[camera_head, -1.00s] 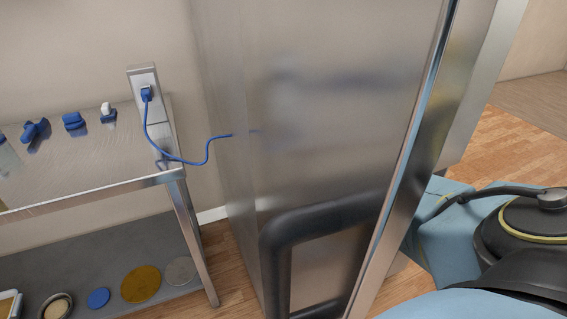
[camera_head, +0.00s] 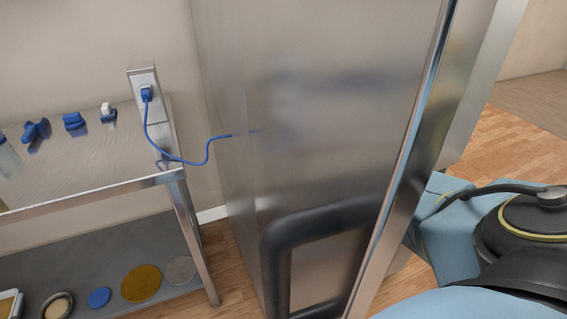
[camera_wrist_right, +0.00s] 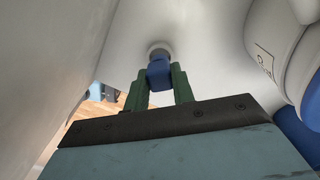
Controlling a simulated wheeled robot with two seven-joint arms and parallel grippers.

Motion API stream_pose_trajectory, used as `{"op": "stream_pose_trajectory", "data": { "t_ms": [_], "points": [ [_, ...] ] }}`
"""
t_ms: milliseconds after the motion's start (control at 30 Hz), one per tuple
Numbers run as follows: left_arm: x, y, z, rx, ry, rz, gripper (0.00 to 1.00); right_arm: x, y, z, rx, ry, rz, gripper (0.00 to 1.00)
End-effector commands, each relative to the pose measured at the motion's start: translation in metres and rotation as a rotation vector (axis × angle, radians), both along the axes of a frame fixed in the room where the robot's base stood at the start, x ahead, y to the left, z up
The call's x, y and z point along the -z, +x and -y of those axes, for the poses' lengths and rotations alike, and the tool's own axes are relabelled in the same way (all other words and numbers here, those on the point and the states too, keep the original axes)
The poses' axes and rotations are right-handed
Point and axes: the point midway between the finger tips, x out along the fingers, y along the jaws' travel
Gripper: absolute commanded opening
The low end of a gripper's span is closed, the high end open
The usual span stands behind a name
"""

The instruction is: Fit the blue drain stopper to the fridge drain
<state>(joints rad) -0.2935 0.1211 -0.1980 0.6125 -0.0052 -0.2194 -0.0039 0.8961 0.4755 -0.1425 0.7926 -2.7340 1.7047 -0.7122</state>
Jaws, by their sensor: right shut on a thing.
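The blue drain stopper (camera_wrist_right: 160,74) is between the tips of the green fingers of my right gripper (camera_wrist_right: 160,82) in the right wrist view. My right gripper is shut on it. The fridge drain (camera_wrist_right: 159,50) shows as a small round grey ring in the white inner surface, just beyond the stopper's far end. The stopper lines up with the ring and overlaps it in view; I cannot tell how deep it sits. The fridge (camera_head: 320,110) stands in the middle of the head view, its inside hidden. My left gripper is in neither view.
A steel table (camera_head: 75,180) at the left holds blue fittings and a socket post (camera_head: 147,95) with a blue cable (camera_head: 195,162) running to the fridge. Round discs lie on its lower shelf (camera_head: 120,262). White walls close in around my right gripper.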

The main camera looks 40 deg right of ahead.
Motion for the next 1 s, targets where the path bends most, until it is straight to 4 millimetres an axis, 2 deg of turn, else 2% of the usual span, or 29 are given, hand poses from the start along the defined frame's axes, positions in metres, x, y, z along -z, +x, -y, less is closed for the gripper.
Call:
{"op": "stream_pose_trajectory", "data": {
  "t_ms": [1000],
  "points": [
    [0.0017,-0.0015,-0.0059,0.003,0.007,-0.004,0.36,0.0038,0.0005,-0.0004,-0.001,0.0,0.001,0.0]
  ]
}}
